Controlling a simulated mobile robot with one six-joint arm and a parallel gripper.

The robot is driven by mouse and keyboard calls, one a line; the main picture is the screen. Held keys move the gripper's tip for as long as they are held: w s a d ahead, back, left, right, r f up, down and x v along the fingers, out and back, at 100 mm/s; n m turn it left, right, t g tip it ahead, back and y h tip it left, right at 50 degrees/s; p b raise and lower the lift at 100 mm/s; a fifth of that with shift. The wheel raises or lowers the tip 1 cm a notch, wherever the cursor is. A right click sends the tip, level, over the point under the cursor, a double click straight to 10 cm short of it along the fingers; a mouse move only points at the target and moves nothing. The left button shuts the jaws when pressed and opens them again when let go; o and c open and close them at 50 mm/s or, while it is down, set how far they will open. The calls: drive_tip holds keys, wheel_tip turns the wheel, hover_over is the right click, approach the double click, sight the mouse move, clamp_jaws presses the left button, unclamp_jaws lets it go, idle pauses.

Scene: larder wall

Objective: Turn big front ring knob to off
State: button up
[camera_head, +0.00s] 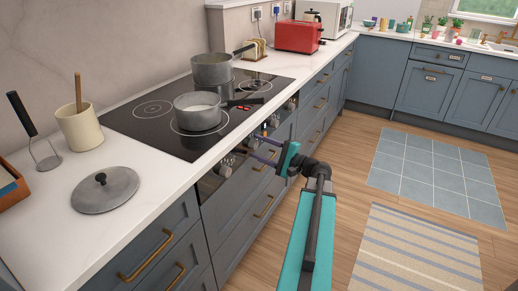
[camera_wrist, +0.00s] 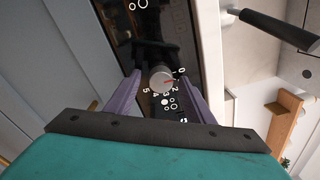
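The cooktop's front panel carries several grey ring knobs, one of them (camera_head: 225,169) left of my gripper in the head view. In the wrist view one round grey knob (camera_wrist: 160,80) stands between my fingertips, with numbers from 0 to 5 printed around it. Its red mark points right, near the 1 and 2. My gripper (camera_head: 252,147) is at the panel with its purple fingers apart. In the wrist view the fingers (camera_wrist: 159,84) lie on both sides of the knob, seemingly with gaps. The fingers partly hide the panel in the head view.
Two grey pots (camera_head: 212,68) (camera_head: 198,111) stand on the black cooktop (camera_head: 135,122); the nearer one's handle points toward the front edge. A lid (camera_head: 105,190) and a utensil crock (camera_head: 79,128) are on the left counter. Drawers with brass handles lie below.

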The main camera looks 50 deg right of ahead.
drive_tip(key=shift+s, duration=0.15)
drive_tip(key=s+d, duration=0.2)
drive_tip(key=s, duration=1.1)
drive_tip(key=shift+s+d+f, duration=0.15)
drive_tip(key=shift+d+f, duration=0.05)
drive_tip(key=shift+d, duration=0.1)
idle(0.6)
